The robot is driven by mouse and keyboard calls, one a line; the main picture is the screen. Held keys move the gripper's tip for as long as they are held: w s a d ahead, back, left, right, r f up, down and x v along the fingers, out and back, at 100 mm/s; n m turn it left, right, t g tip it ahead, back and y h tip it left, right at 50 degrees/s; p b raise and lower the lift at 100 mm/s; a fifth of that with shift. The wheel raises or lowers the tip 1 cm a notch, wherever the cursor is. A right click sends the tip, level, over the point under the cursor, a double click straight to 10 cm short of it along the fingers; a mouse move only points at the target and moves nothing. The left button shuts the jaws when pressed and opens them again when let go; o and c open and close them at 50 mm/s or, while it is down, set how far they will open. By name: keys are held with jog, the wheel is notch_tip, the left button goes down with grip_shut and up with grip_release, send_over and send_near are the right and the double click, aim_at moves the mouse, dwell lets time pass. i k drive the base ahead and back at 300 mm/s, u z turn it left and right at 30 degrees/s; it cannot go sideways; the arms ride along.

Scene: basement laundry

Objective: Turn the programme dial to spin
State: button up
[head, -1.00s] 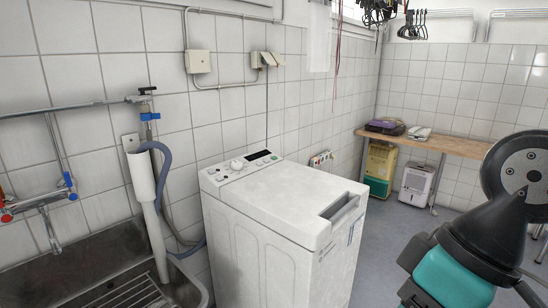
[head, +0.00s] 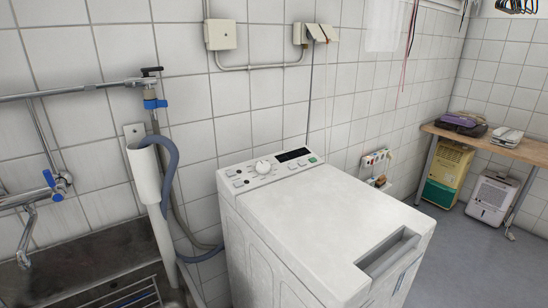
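The white top-loading washing machine (head: 318,215) stands against the tiled wall in the middle of the head view. Its control panel (head: 270,172) runs along the back of its top. The round white programme dial (head: 262,167) sits on that panel, between small buttons on the left and a dark display (head: 293,155) on the right. The dial's pointer setting and the markings are too small to read. The lid looks shut, with a grey recessed handle (head: 388,254) at its front edge. My gripper is out of view.
A metal sink (head: 90,262) with a rack is at the left of the machine.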

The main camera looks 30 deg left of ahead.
aim_at(262, 167)
jog(key=u, duration=0.55)
jog(key=i, duration=0.85)
jog(key=u, duration=0.75)
